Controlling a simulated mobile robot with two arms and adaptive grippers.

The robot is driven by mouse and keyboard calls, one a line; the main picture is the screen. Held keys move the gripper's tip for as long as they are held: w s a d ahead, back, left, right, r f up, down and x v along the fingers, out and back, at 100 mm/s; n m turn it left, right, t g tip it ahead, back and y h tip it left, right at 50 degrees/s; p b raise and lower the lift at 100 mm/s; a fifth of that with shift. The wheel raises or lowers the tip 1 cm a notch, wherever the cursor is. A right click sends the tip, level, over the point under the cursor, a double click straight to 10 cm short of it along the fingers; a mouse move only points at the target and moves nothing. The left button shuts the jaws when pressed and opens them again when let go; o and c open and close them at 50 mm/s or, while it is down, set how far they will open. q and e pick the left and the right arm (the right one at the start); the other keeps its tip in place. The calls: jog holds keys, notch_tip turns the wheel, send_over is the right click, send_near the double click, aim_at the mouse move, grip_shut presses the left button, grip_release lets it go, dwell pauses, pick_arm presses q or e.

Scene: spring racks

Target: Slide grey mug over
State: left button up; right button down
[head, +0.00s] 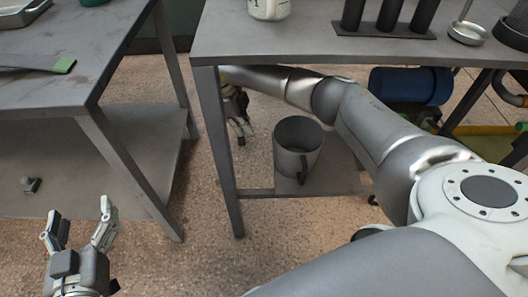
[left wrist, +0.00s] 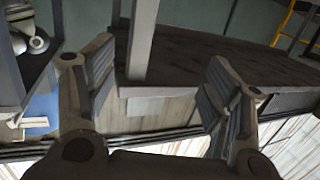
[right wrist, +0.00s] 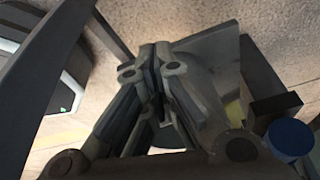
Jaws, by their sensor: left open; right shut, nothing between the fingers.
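The grey mug (head: 316,139) stands upright on the low shelf (head: 345,182) under the right table, its handle facing the front. My right arm reaches under the tabletop from the right and passes behind the mug. My right gripper (head: 240,132) is just left of the mug, pointing down, seemingly apart from it. Its fingers are shut and empty, also in the right wrist view (right wrist: 157,52). A grey surface lies behind them there; I cannot tell whether it is mug or shelf. My left gripper (head: 78,212) is open and empty at the lower left; it also shows in the left wrist view (left wrist: 158,60).
The right table's front leg (head: 222,150) stands left of my right gripper. On its top (head: 300,42) are a pale cup (head: 268,8), a black tube rack (head: 385,30) and a ladle (head: 467,33). A blue cylinder (head: 410,86) is beneath. Another table (head: 75,90) stands left, with open floor between.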

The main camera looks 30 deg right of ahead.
aim_at(276, 151)
pick_arm(q)
notch_tip(276, 151, up, 11)
jog(key=s+d+t+h+b, duration=0.1)
jog(key=s+t+h+b, duration=0.1)
jog(key=t, duration=0.5)
jog(key=shift+b, duration=0.3)
pick_arm(e)
jog(key=s+d+f, duration=0.4)
jog(key=f, duration=0.5)
jog(key=shift+s+d, duration=0.3)
pick_arm(q)
jog(key=shift+w+r, duration=0.1)
pick_arm(e)
jog(key=s+d+p, duration=0.2)
jog(key=shift+s+d+r, duration=0.15)
jog(key=shift+s+d, duration=0.1)
jog(key=shift+d, duration=0.05)
jog(key=s+d+p, duration=0.2)
jog(key=shift+s+d, duration=0.35)
pick_arm(q)
notch_tip(276, 151, down, 18)
jog(key=s+a+g+y, duration=0.1)
jog(key=a+g+y, duration=0.1)
jog(key=g, duration=0.9)
jog(key=shift+a+y, duration=0.4)
jog(key=shift+y, duration=0.3)
pick_arm(e)
jog(key=shift+s+d, duration=0.1)
jog(key=shift+s, duration=0.05)
